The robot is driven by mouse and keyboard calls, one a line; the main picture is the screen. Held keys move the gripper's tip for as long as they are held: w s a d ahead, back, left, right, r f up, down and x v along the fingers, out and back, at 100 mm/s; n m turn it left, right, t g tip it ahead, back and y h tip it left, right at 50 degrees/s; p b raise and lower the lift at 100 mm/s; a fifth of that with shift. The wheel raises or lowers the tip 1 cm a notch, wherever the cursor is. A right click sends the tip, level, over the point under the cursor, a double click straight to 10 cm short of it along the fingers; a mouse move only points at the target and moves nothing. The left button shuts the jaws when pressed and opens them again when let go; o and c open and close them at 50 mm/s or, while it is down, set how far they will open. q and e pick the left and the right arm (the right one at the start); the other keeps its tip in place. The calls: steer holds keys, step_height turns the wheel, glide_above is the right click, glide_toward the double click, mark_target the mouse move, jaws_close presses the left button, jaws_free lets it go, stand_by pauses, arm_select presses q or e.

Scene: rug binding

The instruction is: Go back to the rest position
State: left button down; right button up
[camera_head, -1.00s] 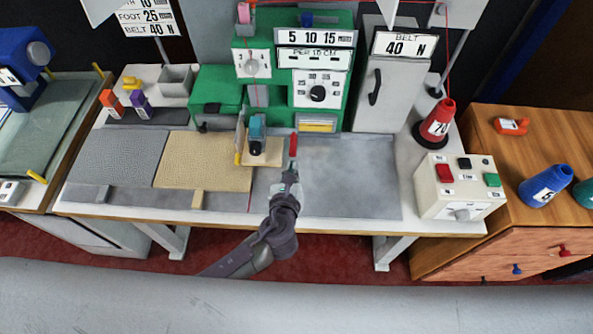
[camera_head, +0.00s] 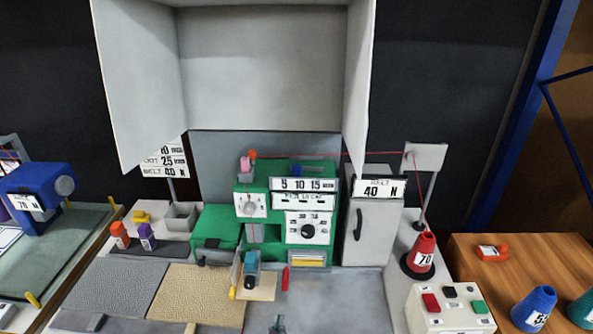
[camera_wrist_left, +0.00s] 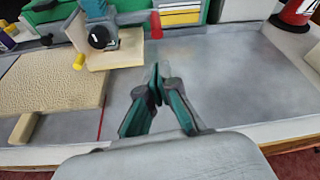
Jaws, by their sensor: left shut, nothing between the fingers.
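My left gripper (camera_head: 278,325) shows only at its tip, at the bottom edge of the head view. In the left wrist view the left gripper (camera_wrist_left: 157,80) is shut and empty, its fingertips together above the grey table top (camera_wrist_left: 215,75). It is in front of the green machine (camera_head: 300,205) and apart from the red handle (camera_head: 285,279) near the presser foot (camera_head: 250,268). My right gripper is not in view.
A beige rug piece (camera_head: 203,295) lies left of the presser foot, with a grey piece (camera_head: 115,290) beyond it. A red thread cone (camera_head: 424,250) and a button box (camera_head: 450,308) stand at the right. The grey table's right half is clear.

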arm_select(q)
steer(key=s+a+r+n+g, duration=0.3)
steer(key=s+a+n+g, duration=0.3)
steer(key=s+n, duration=0.8)
steer(key=s+a+r+n+g, duration=0.2)
steer(key=s+a+n+g, duration=0.2)
steer(key=s+a+n, duration=1)
steer(key=w+d+f+n+g+b, duration=0.1)
steer(key=d+f+n, duration=0.15)
steer(key=f, duration=1.15)
steer(key=w+d+f+n+g+b, duration=0.1)
steer(key=d+f+n, duration=0.15)
steer(key=f, duration=1.25)
steer(key=s+a+f+m+g+y, duration=0.1)
steer(key=s+a+f, duration=0.1)
steer(key=s+f, duration=1.4)
steer(key=shift+a+b, duration=0.25)
steer(key=shift+b, duration=0.05)
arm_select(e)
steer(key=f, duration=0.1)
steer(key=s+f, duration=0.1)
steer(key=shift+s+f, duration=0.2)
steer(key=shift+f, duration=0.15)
